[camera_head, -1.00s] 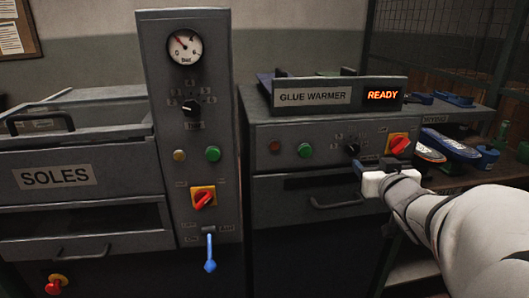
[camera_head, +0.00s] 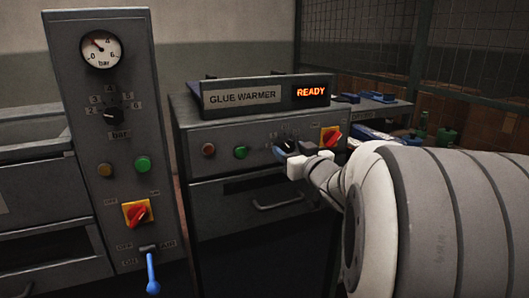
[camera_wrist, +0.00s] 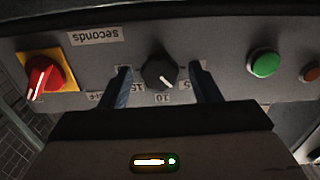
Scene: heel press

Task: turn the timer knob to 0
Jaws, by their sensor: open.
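The timer knob (camera_wrist: 160,71) is a round dark knob on the glue warmer's grey front panel. The wrist view shows it upside down, with a label reading "seconds" (camera_wrist: 95,35) and scale marks including 5 and 10 near it. A small pale mark shows on its face; I cannot tell the exact setting. My gripper (camera_head: 293,148) is open, its two fingers on either side of the knob with visible gaps. I cannot tell whether the fingertips reach as deep as the knob. In the head view my gripper mostly hides the knob.
A red switch on a yellow plate (camera_wrist: 46,76) is beside the knob. The glue warmer's display (camera_head: 311,91) reads READY. A press column (camera_head: 75,90) with gauge and blue lever (camera_head: 152,275) stands left.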

